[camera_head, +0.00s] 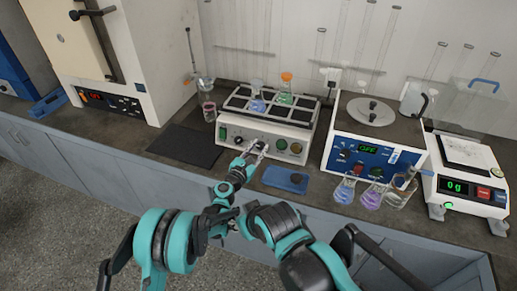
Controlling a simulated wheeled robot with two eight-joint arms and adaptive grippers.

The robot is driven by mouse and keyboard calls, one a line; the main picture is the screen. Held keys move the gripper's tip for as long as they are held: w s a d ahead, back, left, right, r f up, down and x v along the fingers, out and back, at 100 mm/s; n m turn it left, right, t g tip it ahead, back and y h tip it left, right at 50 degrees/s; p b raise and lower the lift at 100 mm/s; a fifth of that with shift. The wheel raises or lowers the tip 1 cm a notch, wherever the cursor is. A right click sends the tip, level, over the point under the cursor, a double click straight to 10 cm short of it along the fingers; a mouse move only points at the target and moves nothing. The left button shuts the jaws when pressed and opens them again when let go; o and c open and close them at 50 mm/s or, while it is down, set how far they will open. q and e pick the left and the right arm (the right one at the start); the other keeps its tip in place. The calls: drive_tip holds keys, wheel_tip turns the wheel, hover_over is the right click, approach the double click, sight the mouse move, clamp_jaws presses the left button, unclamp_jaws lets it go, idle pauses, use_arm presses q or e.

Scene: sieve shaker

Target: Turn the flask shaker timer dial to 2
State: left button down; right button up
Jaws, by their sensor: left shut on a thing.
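The flask shaker (231,122) is the white box with a dark gridded platform on top and a row of knobs and buttons on its front panel. My left gripper (256,148) reaches up to this panel from below. Its fingers are shut on a dial at the left-middle part of the panel. The fingers cover most of the dial, so its pointer and scale marks cannot be read. A green button (281,145) and an orange button (296,148) sit just right of the fingers. I cannot make out my right gripper.
Flasks with blue liquid (257,104) and green liquid (284,98) stand on the platform. A blue tray (272,180) lies right of my gripper, a dark mat (185,146) left. A blue-fronted device (342,143) and flasks (345,190) stand farther right.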

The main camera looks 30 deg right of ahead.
use_arm(q)
drive_tip(key=m+g, duration=0.1)
drive_tip(key=m, duration=0.4)
drive_tip(key=shift+w+g, duration=0.1)
drive_tip(key=shift+g, duration=0.3)
drive_tip(key=m+g, duration=0.1)
drive_tip(key=m, duration=0.3)
drive_tip(key=shift+r+g+p, duration=0.15)
drive_tip(key=shift+g+p, duration=0.2)
drive_tip(key=shift+g, duration=0.05)
drive_tip(key=m+g+y+p, duration=0.1)
drive_tip(key=m, duration=0.4)
drive_tip(key=shift+m+g+y+p, duration=0.4)
drive_tip(key=shift+m+y+p, duration=0.25)
drive_tip(key=shift+m, duration=1.25)
drive_tip(key=c, duration=1.2)
unclamp_jaws()
drive_tip(key=shift+r, duration=0.1)
